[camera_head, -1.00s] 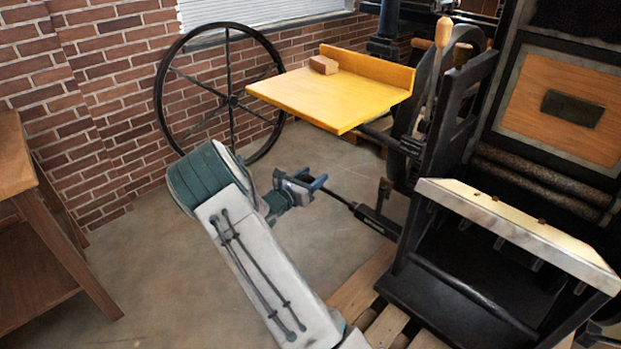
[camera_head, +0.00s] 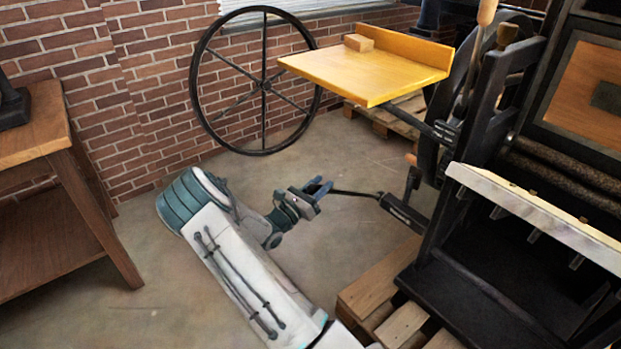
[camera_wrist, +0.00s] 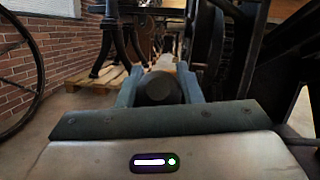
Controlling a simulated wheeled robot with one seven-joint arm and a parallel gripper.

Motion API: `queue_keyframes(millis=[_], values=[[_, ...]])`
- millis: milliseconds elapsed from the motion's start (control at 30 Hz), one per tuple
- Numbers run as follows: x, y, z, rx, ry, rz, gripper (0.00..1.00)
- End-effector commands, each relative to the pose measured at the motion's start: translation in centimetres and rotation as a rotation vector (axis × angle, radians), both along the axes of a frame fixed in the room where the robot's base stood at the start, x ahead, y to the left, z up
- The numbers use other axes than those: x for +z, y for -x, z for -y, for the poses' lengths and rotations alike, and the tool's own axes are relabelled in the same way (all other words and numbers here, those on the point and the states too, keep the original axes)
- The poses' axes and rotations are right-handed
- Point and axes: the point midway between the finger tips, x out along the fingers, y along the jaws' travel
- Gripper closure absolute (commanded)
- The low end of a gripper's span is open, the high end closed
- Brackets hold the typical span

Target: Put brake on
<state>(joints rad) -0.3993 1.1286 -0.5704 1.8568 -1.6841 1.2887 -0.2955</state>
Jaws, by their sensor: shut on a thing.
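The brake lever is a thin dark rod (camera_head: 355,193) with a thicker black sleeve (camera_head: 403,212) at the press side, low on the left of the black hand press (camera_head: 470,220). My gripper (camera_head: 319,187) is shut on the rod's free left end, out over the concrete floor. In the wrist view a dark rounded end (camera_wrist: 158,88) sits between the two blue-grey fingers. The rod runs nearly level from my gripper, then slopes down to the right along the sleeve. The gripped part is mostly hidden in the head view.
A yellow board (camera_head: 365,75) with a small wooden block (camera_head: 358,43) juts out above. A large spoked wheel (camera_head: 262,80) stands by the brick wall. A wooden pallet (camera_head: 370,285) lies under the press. A wooden table (camera_head: 65,190) is at left; the floor between is clear.

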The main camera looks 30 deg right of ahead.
Motion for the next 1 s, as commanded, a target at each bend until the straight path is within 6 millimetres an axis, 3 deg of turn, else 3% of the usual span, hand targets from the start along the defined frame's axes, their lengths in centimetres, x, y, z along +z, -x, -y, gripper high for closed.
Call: queue_keyframes(millis=[33,100,400,600,1000], values=[[-2.1,0.3,-0.4,-0.005,0.037,0.002,1.00],[-3.6,0.6,-1.0,-0.012,0.082,0.012,1.00],[-8.6,1.3,-3.3,-0.019,0.238,0.047,1.00],[-10.3,1.4,-4.0,-0.020,0.295,0.059,1.00],[-11.1,1.5,-4.4,-0.018,0.311,0.059,1.00]])
